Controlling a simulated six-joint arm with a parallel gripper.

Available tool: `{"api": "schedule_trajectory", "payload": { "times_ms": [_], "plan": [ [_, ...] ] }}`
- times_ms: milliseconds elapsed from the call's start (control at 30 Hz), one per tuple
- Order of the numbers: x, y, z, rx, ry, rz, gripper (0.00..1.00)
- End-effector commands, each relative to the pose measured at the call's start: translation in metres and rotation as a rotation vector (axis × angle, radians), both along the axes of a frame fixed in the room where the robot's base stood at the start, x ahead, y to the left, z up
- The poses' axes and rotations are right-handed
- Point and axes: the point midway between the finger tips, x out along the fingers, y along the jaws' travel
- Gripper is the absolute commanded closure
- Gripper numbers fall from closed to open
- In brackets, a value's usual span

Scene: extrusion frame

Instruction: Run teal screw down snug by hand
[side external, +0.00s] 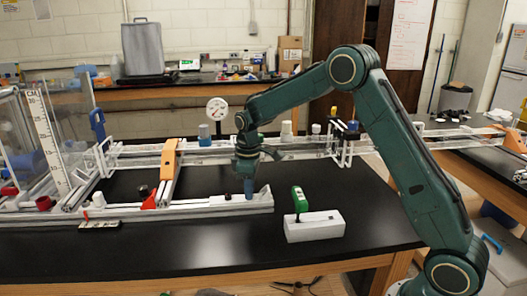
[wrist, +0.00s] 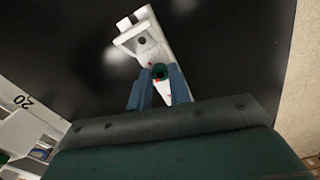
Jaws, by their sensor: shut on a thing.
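My gripper (side external: 249,191) points straight down at the right end of the pale extrusion rail (side external: 205,205), near the front of the black bench. The screw sits over a white angle bracket (wrist: 146,40) at the rail's end. A dark round spot shows on the bracket beyond the screw. The fingers hide the screw in the side view, and I cannot tell how deep it is seated.
A green-handled driver (side external: 299,199) stands in a white block (side external: 314,227) right of the rail. An orange bracket (side external: 168,160) and a pressure gauge (side external: 217,109) are to the left and behind. The black bench (side external: 190,250) is clear in front.

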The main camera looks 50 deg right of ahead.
Motion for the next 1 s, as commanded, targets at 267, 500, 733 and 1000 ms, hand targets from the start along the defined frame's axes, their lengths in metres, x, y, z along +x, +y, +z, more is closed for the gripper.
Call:
{"api": "schedule_trajectory", "payload": {
  "times_ms": [267,500,733,1000],
  "plan": [
    [0.0003,0.0007,0.0007,0.000,-0.002,-0.242,1.00],
    [0.0005,0.0010,0.0009,0.000,-0.003,-0.471,1.00],
    [0.0006,0.0012,0.0012,0.001,-0.004,-0.689,1.00],
    [0.0009,0.0015,0.0016,0.000,-0.004,-0.936,1.00]
  ]
}}
